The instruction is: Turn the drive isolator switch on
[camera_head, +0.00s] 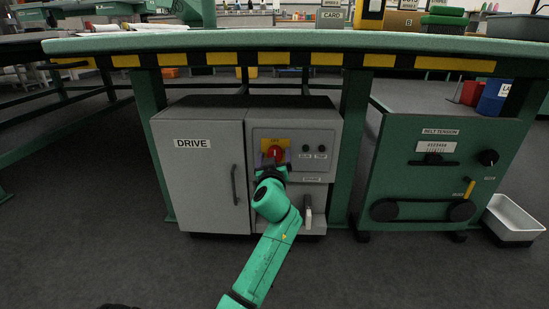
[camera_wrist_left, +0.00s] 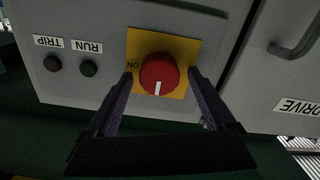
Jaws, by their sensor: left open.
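The drive isolator switch is a red rotary knob (camera_head: 275,153) on a yellow plate (camera_head: 287,144) at the upper part of the grey drive cabinet (camera_head: 200,178). In the left wrist view the knob (camera_wrist_left: 159,73) appears upside down. Its white pointer mark points down there, which is up toward the OFF label of the head view. An ON label (camera_wrist_left: 133,65) sits to one side. My left gripper (camera_head: 273,168) is open in front of the knob. Its two fingers (camera_wrist_left: 162,76) stand on either side of the knob, with gaps showing. My right gripper is not in view.
RUN and TRIP lamps (camera_head: 313,149) sit beside the switch, both dark. A door handle (camera_head: 234,184) and a lower lever (camera_head: 307,210) are close by. A green bench edge (camera_head: 300,41) overhangs the cabinet. A belt tension panel (camera_head: 437,170) stands to the right.

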